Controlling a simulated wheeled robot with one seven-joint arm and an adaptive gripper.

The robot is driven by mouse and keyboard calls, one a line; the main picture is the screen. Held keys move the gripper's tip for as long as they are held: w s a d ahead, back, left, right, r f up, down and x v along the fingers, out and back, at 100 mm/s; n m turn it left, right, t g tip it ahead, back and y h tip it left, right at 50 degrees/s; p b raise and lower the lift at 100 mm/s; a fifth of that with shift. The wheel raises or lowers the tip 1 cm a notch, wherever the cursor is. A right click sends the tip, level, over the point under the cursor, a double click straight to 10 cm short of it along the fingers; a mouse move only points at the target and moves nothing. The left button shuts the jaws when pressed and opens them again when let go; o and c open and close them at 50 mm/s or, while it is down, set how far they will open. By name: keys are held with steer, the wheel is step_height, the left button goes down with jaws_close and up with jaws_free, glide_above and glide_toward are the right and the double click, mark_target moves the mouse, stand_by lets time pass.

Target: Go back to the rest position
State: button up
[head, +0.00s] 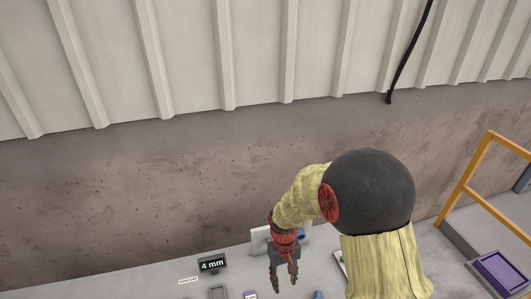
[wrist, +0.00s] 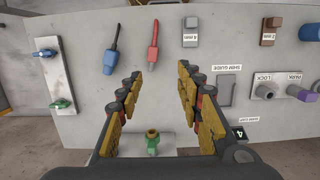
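My gripper (head: 283,279) hangs from my arm above the stone slab (head: 150,286) in the head view, pointing down. In the wrist view my gripper (wrist: 160,80) has its two fingers spread wide apart, with nothing between the tips. The slab (wrist: 245,60) fills most of that view. Below the fingers, a green and brass fitting (wrist: 152,141) stands on a pale plate. No held object shows in either view.
In the head view are a 4 mm sign (head: 212,264), a purple tray (head: 502,272), a yellow rail (head: 468,175) and the back wall (head: 150,190).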

steer(key=s+d+r+m+t+b, duration=0.1)
steer(key=s+d+r+t+b, duration=0.1)
steer(key=s+d+r+b, duration=0.7)
steer(key=s+d+f+m+t+b, duration=0.1)
steer(key=s+d+f+t+b, duration=0.1)
steer(key=b, duration=0.7)
steer(key=s+d+f+m+t+b, duration=0.1)
steer(key=s+f+t+b, duration=0.2)
steer(key=s+b, duration=0.3)
steer(key=f+b, duration=0.1)
steer(key=b, duration=0.3)
steer(key=shift+d+y, duration=0.3)
steer(key=shift+d, duration=0.1)
